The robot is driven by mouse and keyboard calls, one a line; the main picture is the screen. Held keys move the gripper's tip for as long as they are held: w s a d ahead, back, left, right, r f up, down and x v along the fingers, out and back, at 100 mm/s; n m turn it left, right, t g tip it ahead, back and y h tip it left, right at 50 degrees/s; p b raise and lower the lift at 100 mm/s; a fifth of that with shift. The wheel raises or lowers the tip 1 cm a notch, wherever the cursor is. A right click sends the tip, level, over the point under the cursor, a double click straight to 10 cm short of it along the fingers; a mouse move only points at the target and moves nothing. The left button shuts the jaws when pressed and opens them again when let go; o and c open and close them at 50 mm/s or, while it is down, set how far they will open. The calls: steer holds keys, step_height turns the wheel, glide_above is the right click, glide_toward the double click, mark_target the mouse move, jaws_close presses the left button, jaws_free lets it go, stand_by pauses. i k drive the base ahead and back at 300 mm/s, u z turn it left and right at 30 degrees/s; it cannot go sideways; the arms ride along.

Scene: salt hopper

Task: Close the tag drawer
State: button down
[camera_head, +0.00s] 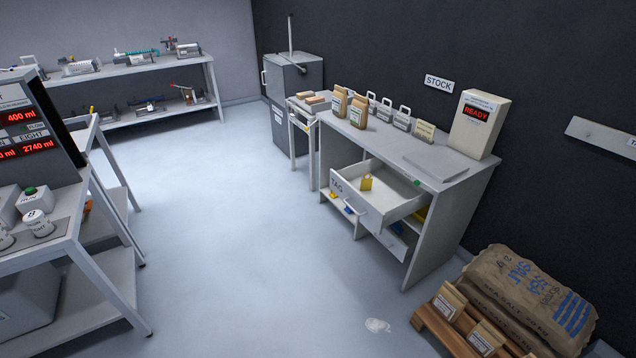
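The tag drawer (371,207) is pulled out from the front of the grey bench (453,180) under the STOCK sign. Its white front carries the word TAG and faces the lower left, with a handle on it. A yellow tag (366,182) stands inside the drawer. My gripper is not in view.
Below the drawer are open bays with yellow and blue items and a second front (393,243) with a handle. A pallet (440,335) with a salt sack (525,300) stands at the lower right. A white spill (377,325) lies on the floor. The floor left of the drawer is clear.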

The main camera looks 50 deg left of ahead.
mark_target(392, 197)
steer(key=u, duration=0.9)
steer(key=i, duration=1.05)
steer(key=u, duration=2)
steer(key=i, duration=1.3)
steer(key=u, duration=0.55)
